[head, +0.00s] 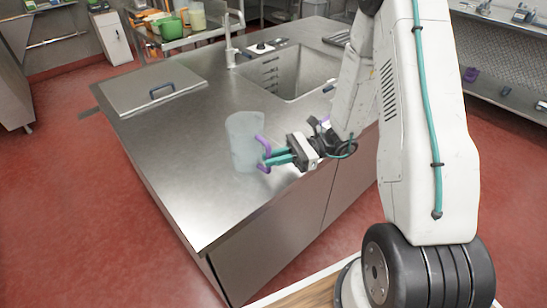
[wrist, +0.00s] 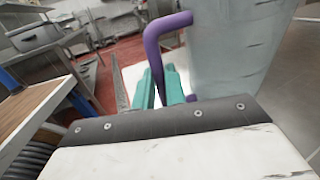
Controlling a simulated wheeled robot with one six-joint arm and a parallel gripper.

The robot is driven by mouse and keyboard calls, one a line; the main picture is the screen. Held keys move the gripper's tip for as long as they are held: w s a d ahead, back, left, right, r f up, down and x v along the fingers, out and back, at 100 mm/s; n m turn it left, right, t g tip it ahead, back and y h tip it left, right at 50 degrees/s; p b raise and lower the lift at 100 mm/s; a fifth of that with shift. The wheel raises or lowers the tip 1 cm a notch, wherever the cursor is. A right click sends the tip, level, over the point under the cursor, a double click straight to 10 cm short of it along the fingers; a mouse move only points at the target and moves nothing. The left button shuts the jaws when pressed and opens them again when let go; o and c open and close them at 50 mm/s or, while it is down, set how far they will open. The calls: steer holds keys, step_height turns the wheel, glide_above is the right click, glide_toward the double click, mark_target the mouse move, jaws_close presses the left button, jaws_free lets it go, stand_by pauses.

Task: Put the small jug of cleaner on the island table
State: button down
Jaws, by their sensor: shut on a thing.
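The small jug of cleaner (head: 243,140) is a translucent, pale blue-white jug with a purple handle (head: 263,150). It is upright at the island table (head: 190,165); I cannot tell whether its base touches the steel top. My gripper (head: 268,157), with teal fingers, reaches in from the right and is shut on the handle. In the wrist view the jug (wrist: 228,45) fills the upper right, with its purple handle (wrist: 152,42) beside the teal fingers (wrist: 160,85). The fingertips partly hide the handle's lower part.
The island has a sink (head: 290,75) with a faucet (head: 230,45) at the back and a lid with a dark handle (head: 150,90) at the back left. The front left of the top is bare. A side table (head: 190,38) behind holds several containers.

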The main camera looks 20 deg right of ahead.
steer(key=c, duration=1.5)
jaws_free()
steer(key=shift+f, duration=0.1)
steer(key=shift+o, duration=0.2)
